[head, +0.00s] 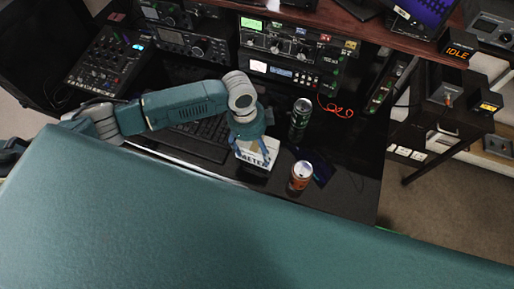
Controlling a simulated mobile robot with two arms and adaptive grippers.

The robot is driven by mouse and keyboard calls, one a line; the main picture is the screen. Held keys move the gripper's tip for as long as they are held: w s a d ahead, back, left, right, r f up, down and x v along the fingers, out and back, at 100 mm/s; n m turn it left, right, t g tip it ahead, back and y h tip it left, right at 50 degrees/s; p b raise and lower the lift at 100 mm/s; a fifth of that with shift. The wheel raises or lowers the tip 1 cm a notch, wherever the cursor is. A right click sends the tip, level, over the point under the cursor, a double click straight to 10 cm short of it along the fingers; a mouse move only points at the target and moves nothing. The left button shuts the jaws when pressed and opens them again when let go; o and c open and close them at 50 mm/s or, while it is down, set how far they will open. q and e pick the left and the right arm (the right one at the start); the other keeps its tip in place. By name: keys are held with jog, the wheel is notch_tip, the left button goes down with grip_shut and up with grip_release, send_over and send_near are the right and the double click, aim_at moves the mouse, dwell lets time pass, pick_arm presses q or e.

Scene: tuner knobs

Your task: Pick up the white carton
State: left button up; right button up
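The white carton (271,147), with dark lettering on its front, sits on the black desk between the keyboard and the cans. My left gripper (251,153) points down right over it, its blue fingers spread apart across the carton's top and front. The gripper hides part of the carton. I cannot tell whether the fingers press on it. The carton looks to be at desk level. My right gripper is out of view.
A green can (300,113) stands behind and right of the carton; an orange-red can (300,176) stands to its front right. A black keyboard (203,138) lies to the left. Radio units (290,42) line the back, with an orange cable (338,108) near them.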

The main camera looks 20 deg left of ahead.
pick_arm(q)
jog(key=shift+c, duration=1.3)
jog(key=shift+c, duration=0.2)
